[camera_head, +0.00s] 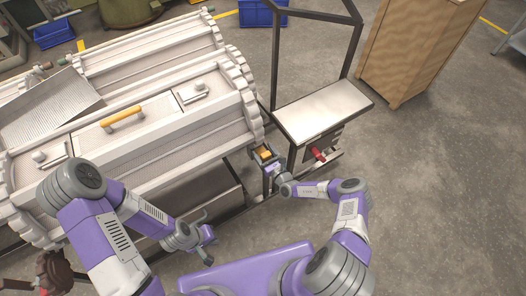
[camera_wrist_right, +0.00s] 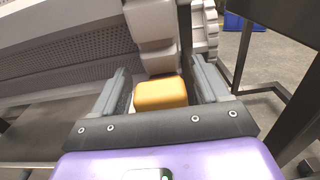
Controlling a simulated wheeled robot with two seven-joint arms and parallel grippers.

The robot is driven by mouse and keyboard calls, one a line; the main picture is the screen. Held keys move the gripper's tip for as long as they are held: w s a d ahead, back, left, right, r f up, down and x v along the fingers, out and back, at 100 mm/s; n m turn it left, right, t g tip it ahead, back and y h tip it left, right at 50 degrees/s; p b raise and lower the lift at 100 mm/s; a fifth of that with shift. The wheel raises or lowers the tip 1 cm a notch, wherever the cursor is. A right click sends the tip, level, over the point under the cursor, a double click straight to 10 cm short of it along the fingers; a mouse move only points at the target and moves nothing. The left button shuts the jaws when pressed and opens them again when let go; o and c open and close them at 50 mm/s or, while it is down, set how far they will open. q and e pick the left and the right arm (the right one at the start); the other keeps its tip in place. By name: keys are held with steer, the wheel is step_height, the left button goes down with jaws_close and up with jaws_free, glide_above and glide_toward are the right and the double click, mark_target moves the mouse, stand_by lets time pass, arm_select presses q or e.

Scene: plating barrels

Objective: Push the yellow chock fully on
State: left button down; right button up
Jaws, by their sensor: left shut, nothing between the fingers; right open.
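The yellow chock (camera_head: 265,154) sits at the right end of the near white barrel (camera_head: 160,125), low by its scalloped end ring. In the right wrist view the chock (camera_wrist_right: 160,94) lies between the fingers, against or just in front of the white ring lobes (camera_wrist_right: 155,45). My right gripper (camera_head: 263,152) is open, with one finger (camera_wrist_right: 115,90) on each side of the chock and gaps visible. Whether the chock touches the ring is hard to tell. My left gripper (camera_head: 207,238) is shut and empty, in front of the barrel and away from the chock.
A metal-topped stand (camera_head: 322,110) with a dark frame and a red handle (camera_head: 318,154) stands right of the chock. A wooden cabinet (camera_head: 415,50) is behind it. A second barrel (camera_head: 150,55) lies farther back. Grey floor at right is clear.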

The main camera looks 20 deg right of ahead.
steer(key=p+v, duration=0.2)
steer(key=v, duration=0.4)
steer(key=shift+s+d+r, duration=0.1)
steer(key=shift+s+d, duration=0.05)
steer(key=shift+s, duration=0.3)
